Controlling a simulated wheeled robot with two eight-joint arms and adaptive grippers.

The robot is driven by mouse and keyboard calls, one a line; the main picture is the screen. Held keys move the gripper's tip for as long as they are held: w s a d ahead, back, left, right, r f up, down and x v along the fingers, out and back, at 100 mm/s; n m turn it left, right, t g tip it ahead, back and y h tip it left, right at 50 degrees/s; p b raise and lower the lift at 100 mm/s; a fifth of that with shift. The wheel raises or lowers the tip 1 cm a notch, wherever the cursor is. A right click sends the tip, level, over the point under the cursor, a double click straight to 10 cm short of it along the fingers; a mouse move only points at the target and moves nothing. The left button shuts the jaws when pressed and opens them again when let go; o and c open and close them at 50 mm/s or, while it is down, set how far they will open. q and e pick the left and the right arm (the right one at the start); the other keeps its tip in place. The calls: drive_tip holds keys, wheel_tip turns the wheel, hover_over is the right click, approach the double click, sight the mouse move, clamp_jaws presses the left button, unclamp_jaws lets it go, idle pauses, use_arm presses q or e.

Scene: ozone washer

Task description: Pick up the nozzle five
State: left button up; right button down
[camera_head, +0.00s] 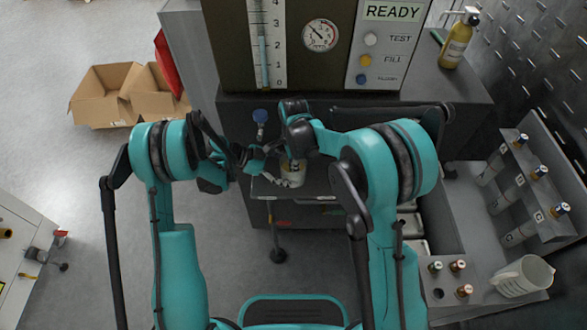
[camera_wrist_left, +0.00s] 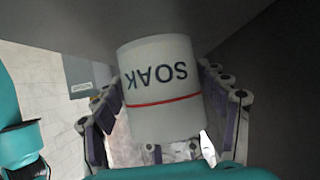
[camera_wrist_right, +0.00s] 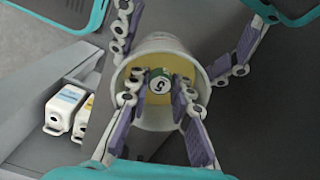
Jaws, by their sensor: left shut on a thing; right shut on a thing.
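Nozzle five (camera_wrist_right: 158,87), with a round pale cap marked 5, stands inside a white cup (camera_wrist_right: 150,43) with yellowish contents. My right gripper (camera_wrist_right: 157,101) reaches into the cup's mouth and is shut on the nozzle, one finger on each side. The cup reads SOAK above a red line in the left wrist view (camera_wrist_left: 161,88). My left gripper (camera_wrist_left: 165,108) is shut around the cup's outside. In the head view the cup (camera_head: 292,174) is small and partly covered by my grippers, and the nozzle is hidden.
The washer (camera_head: 285,80) with gauge and READY panel stands behind. At right are a rack (camera_head: 535,205) of several nozzles, a holder (camera_head: 480,290) with 3 nozzles and one bare hole, and a white jug (camera_head: 523,276). A yellow bottle (camera_head: 457,43) stands behind right. Cardboard boxes (camera_head: 125,95) lie left.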

drive_tip(key=shift+r, duration=0.1)
drive_tip(key=shift+r, duration=4.85)
use_arm(q)
drive_tip(key=o, duration=0.9)
drive_tip(key=shift+o, duration=0.2)
drive_tip(key=v, duration=1.2)
